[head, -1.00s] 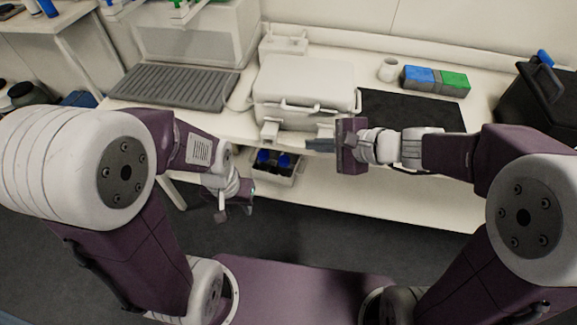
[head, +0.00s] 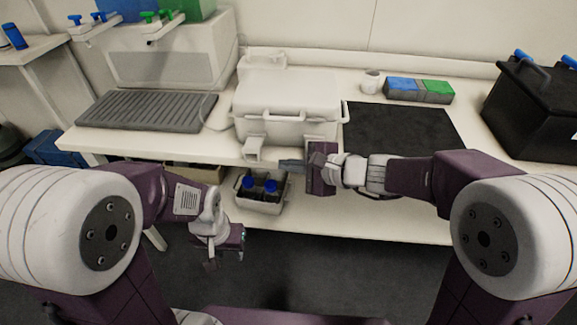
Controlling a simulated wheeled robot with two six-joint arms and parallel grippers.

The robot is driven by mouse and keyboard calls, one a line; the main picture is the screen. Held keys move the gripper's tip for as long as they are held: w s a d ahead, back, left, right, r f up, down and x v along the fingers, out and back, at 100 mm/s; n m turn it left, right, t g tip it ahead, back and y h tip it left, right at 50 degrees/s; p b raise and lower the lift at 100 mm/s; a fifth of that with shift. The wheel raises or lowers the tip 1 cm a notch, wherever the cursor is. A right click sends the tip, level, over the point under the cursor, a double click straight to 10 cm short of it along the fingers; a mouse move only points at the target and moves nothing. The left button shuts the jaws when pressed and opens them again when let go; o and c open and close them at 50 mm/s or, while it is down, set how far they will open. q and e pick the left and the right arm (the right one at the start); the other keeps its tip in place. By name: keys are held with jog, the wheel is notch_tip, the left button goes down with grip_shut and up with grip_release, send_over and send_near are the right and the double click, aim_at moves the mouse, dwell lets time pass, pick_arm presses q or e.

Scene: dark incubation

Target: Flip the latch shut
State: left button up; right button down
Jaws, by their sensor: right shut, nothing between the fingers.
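A white lidded box (head: 288,98) with a front handle bar stands at the back middle of the bench in the head view. A small pale block (head: 253,149), apparently the latch, juts from its lower front left. I cannot tell the latch's exact position. My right gripper (head: 284,164) is shut and empty, its dark fingertips pointing left just right of the block, with a small gap in the picture. My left gripper (head: 211,262) hangs low in front of the bench, away from the box, its fingers pointing down; its opening is unclear.
A grey ribbed tray (head: 150,111) lies left of the box. A black mat (head: 400,128) lies to its right, with blue and green blocks (head: 418,90) and a white cup (head: 371,82) behind. A bin (head: 262,206) with blue-capped bottles sits below. A black case (head: 535,105) stands far right.

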jog(key=b+x, duration=0.1)
jog(key=x, duration=0.5)
jog(key=shift+w+a+f, duration=0.2)
jog(key=shift+s+r+p, duration=0.15)
jog(key=shift+r+p, duration=0.45)
jog(key=shift+p, duration=1.15)
notch_tip(320, 180, up, 7)
jog(key=m+g+p, duration=0.4)
jog(key=g+p, duration=0.2)
jog(key=p, duration=1.6)
send_over(271, 163)
jog(key=shift+s+d+h, duration=0.25)
jog(key=shift+s+h, duration=0.1)
jog(key=shift+h, duration=0.05)
jog(key=shift+w, duration=0.1)
jog(key=shift+r+p, duration=0.1)
jog(key=shift+p, duration=0.2)
